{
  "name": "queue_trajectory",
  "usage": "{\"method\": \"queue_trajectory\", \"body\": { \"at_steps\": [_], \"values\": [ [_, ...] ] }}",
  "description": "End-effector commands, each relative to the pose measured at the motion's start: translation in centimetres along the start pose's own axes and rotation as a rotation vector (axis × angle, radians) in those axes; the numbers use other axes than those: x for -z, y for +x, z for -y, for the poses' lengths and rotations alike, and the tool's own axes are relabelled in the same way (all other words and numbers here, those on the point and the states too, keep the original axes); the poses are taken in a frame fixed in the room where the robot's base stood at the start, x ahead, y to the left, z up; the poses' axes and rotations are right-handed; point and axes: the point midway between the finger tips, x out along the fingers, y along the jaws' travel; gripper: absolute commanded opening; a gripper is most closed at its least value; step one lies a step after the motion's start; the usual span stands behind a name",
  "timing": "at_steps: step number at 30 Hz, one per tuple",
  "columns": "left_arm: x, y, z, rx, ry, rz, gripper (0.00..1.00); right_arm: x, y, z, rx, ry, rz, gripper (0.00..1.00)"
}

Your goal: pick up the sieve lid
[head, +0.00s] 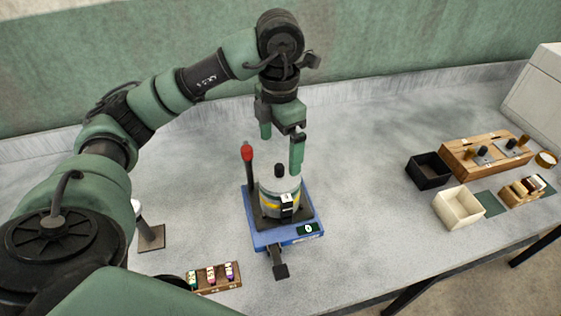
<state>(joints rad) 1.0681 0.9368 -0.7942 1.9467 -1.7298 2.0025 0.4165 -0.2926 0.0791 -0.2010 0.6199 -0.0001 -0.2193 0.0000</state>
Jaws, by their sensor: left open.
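The sieve lid (280,173) appears to be the top of a grey cylindrical stack with a black knob and a yellow band. The stack stands upright on a blue shaker base (268,238) near the middle of the table. My left gripper (281,155) is open, pointing down just above the black knob, with one finger on each side of it. I cannot tell whether a finger touches the lid. The lid's edge is hard to make out. My right gripper is not in view.
A red-topped post (247,151) rises from the base's left side. A small rack of vials (221,277) lies in front. A black box (428,171), a cream box (458,207) and a wooden case (486,154) stand at right. The table between is clear.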

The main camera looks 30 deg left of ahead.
Motion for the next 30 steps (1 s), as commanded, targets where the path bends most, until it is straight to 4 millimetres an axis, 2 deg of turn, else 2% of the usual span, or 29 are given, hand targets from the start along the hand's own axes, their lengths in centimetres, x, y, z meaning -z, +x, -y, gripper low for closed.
{"method": "queue_trajectory", "body": {
  "at_steps": [1, 3, 6, 12, 15, 24, 25, 30],
  "values": [
    [0.1, 0.7, 0.1, 0.003, 0.001, -0.005, 1.00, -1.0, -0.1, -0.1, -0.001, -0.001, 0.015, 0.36],
    [0.1, 1.5, 0.1, 0.003, 0.002, -0.005, 1.00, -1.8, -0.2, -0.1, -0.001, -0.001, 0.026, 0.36],
    [0.0, 2.3, 0.0, 0.003, 0.001, -0.004, 1.00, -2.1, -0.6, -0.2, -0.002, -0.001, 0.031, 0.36],
    [0.0, 5.0, -0.2, 0.004, 0.000, -0.007, 1.00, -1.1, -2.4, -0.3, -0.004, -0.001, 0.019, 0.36],
    [-0.1, 6.4, -0.2, 0.004, 0.000, -0.005, 1.00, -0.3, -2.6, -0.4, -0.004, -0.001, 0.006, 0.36],
    [-0.2, 7.2, -0.3, 0.002, 0.001, 0.000, 1.00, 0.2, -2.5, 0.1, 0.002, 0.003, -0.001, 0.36],
    [-0.2, 7.2, -0.3, 0.002, 0.001, 0.000, 0.97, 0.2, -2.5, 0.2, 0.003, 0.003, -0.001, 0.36],
    [-0.2, 7.2, -0.3, 0.002, 0.001, -0.001, 0.50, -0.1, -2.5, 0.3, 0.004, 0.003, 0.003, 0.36]
  ]
}}
